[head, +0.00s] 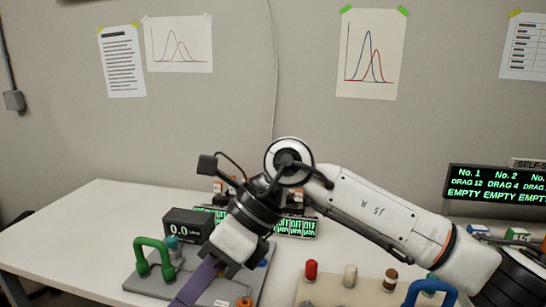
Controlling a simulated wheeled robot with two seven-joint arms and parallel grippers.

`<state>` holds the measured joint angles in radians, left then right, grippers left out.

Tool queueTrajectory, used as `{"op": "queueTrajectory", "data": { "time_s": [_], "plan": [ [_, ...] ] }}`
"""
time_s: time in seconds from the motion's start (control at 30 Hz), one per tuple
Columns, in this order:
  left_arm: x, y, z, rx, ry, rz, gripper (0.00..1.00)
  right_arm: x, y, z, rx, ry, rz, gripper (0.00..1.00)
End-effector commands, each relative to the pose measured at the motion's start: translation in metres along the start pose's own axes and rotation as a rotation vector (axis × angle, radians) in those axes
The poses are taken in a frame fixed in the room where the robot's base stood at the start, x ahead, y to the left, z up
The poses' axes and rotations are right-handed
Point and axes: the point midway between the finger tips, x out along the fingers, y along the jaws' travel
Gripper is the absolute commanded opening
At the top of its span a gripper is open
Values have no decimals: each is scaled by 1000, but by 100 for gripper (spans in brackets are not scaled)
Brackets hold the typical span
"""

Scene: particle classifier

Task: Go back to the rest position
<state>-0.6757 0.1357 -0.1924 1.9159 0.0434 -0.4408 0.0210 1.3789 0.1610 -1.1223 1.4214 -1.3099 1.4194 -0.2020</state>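My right arm comes in from the right and bends down at the wrist in the middle of the head view. Its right gripper (198,282) points down and left over the grey board (145,283). A purple part shows at its end, and the fingertips cannot be made out. I cannot tell whether it is open, shut or holding something. My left arm and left gripper are not in view.
A white table (80,235) carries a green handle (141,252), a dark display reading 0.0 (183,228), a red peg (311,270), a pale peg (350,275), a brown peg (390,280) and a blue handle (430,286). A sign (498,183) stands right. The table's left is clear.

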Motion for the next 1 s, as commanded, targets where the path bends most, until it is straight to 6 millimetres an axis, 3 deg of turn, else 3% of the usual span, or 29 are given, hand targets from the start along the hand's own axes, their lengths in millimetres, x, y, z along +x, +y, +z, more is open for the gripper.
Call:
{"op": "queueTrajectory", "data": {
  "time_s": [0.17,0.3,0.43,0.53,0.67,0.77,0.9,1.0],
  "plan": [
    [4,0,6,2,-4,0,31,30,33,21,116,-260,241,0],
    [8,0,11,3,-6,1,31,29,51,45,314,-574,493,0],
    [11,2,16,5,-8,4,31,4,35,53,580,-888,711,0],
    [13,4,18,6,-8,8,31,-15,1,38,824,-1115,850,0],
    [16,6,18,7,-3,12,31,-25,-60,-15,1184,-1389,986,0],
    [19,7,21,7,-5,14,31,-16,-105,-77,1477,-1571,1052,0],
    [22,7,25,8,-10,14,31,15,-146,-171,1857,-1760,1090,0],
    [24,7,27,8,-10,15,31,46,-158,-240,2116,-1862,1084,0]
  ]
}}
